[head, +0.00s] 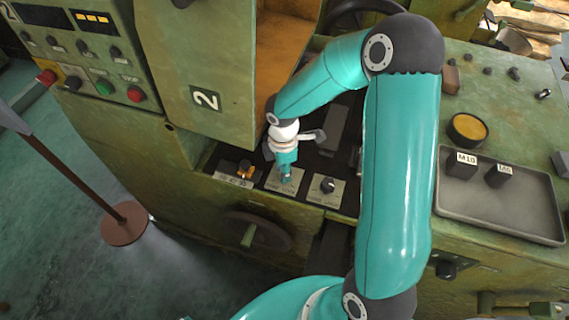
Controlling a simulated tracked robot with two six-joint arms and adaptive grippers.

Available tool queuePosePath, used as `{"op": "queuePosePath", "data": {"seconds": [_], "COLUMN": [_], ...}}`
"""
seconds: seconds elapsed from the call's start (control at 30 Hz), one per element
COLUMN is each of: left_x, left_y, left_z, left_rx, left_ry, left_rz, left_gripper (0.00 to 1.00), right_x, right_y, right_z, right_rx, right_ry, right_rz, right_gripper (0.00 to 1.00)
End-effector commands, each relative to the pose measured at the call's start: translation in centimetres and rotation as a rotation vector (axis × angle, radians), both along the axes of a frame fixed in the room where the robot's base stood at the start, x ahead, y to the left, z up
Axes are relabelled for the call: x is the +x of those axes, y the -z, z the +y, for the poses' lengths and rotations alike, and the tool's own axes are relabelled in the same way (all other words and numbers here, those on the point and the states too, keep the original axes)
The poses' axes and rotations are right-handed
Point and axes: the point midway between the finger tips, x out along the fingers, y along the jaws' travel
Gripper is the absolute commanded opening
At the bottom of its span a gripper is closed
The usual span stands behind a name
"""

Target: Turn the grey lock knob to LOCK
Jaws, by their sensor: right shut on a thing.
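My right gripper (286,174) points down at the middle of three small label plates on the green machine. It is shut on the grey lock knob, which its fingers and wrist almost wholly hide. I cannot tell which way the knob points. The middle plate (272,186) shows around the fingertips, with lettering too small to read surely. My left gripper is not in view.
A dark knob on its own plate (328,186) is close on the right. An orange-brown selector (245,168) is close on the left. A handwheel (255,232) is below. A grey tray (500,208) holds blocks at right. A button panel (85,50) is upper left.

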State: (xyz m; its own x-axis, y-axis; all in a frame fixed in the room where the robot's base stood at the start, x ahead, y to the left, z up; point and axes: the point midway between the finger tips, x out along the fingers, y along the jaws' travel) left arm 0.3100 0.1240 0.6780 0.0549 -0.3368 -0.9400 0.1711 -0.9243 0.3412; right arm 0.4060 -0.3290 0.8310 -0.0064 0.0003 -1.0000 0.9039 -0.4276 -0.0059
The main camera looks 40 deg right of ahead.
Motion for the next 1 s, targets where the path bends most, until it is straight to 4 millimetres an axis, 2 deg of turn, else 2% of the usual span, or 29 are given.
{"op": "queuePosePath", "data": {"seconds": [0.3,0.8,0.83,0.97,1.0], "left_x": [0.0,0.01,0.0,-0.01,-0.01], "left_y": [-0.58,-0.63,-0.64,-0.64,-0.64], "left_z": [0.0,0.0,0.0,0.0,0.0], "left_rx": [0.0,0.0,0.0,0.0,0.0], "left_ry": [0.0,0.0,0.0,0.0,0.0], "left_rz": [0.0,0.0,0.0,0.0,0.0], "left_gripper": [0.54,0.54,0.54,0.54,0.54], "right_x": [0.1,0.39,0.39,0.39,0.35], "right_y": [-0.19,-0.29,-0.3,-0.28,-0.26], "right_z": [-0.44,-0.47,-0.47,-0.4,-0.35], "right_rx": [-0.007,-0.008,-0.009,-0.007,-0.007], "right_ry": [-0.126,-0.149,-0.149,-0.149,-0.149], "right_rz": [-0.004,-0.012,-0.013,-0.013,-0.012], "right_gripper": [0.0,0.0,0.34,0.55,0.57]}}
